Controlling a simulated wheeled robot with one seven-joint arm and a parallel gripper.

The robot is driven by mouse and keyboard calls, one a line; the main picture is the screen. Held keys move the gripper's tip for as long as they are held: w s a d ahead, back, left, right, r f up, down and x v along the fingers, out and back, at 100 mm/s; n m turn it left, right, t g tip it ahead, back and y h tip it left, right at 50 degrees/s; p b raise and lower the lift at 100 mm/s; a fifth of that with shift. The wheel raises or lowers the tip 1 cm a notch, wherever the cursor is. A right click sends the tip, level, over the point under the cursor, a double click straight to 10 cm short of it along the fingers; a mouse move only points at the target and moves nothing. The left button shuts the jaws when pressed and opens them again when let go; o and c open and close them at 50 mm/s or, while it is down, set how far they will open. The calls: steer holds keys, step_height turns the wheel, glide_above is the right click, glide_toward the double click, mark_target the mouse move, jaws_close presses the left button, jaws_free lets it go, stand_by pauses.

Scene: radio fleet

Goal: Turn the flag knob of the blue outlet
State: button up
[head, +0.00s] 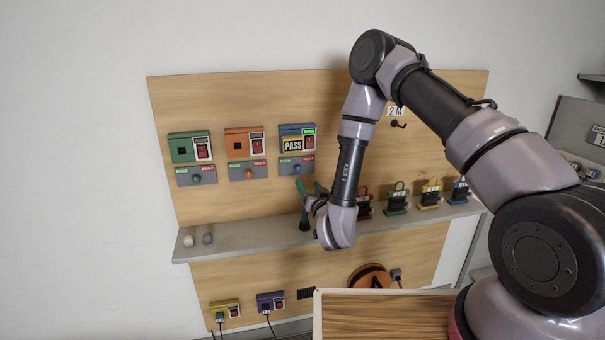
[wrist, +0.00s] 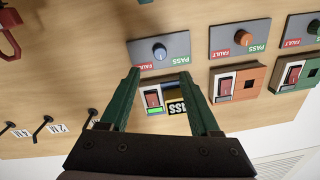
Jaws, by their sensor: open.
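The blue outlet (head: 297,129) is on the upright wooden board. It has a red switch, a lit green display and a black PASS plate (head: 292,145); in the wrist view it appears upside down between my fingers (wrist: 153,98). Its blue flag knob (head: 297,168) sits on a grey plate marked PASS and FAULT just below it. The knob also shows in the wrist view (wrist: 159,51), beyond my fingertips and apart from them. My gripper (head: 310,186) is open and empty, its green fingers (wrist: 161,73) spread in front of the board. Which way the knob points is too small to tell.
Orange (head: 236,134) and green (head: 181,149) outlets with similar knob plates stand to the left. A grey shelf (head: 245,236) below holds several coloured padlocks on the right and two small knobs on the left. Hooks (head: 398,124) stick out at the right.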

mark_target(299, 170)
steer(key=x, duration=1)
steer(key=shift+w+a, duration=0.1)
steer(key=shift+w, duration=0.05)
jaws_close()
